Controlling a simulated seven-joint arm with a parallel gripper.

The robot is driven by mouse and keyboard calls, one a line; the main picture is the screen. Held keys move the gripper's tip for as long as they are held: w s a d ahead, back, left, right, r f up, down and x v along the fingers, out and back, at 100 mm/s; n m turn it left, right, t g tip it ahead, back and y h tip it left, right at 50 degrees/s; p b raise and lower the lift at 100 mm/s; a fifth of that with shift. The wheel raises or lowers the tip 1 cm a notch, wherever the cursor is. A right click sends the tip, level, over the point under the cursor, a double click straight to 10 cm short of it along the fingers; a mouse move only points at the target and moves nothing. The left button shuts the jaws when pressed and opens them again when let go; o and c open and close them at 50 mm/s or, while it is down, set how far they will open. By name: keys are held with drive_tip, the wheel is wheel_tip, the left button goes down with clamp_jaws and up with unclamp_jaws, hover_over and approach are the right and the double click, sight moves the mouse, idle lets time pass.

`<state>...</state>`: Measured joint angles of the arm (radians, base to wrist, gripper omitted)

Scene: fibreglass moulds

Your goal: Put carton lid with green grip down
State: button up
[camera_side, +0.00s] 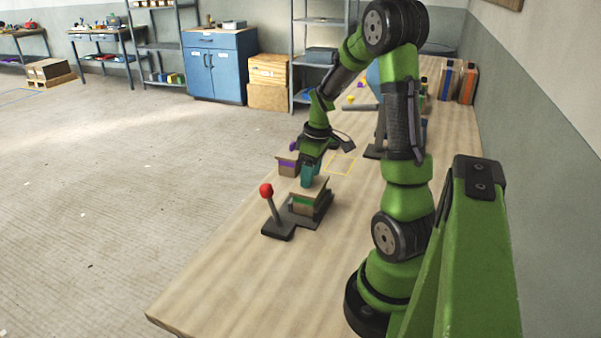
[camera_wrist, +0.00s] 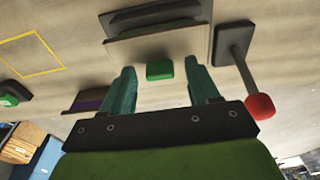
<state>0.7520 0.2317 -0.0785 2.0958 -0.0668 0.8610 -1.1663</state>
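The carton lid (camera_wrist: 172,45) is a flat tan panel with a small green grip (camera_wrist: 160,71) on it. In the side view the lid (camera_side: 318,184) lies over a carton with a green band (camera_side: 303,209), which sits on a dark stand. It appears to rest on the carton, though a small gap cannot be ruled out. My gripper (camera_wrist: 160,64) points down at the lid, one teal finger on each side of the green grip, with gaps visible on both sides. In the side view my gripper (camera_side: 307,180) is at the lid's top and hides the grip.
A lever with a red knob (camera_side: 266,190) stands right beside the carton stand. A carton with a purple band (camera_side: 287,165) is behind it. A yellow outlined square (camera_side: 341,165) on the table (camera_side: 235,270) is empty. The table's near part is clear.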

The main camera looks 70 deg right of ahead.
clamp_jaws()
drive_tip(key=shift+r, duration=0.1)
drive_tip(key=shift+r, duration=0.1)
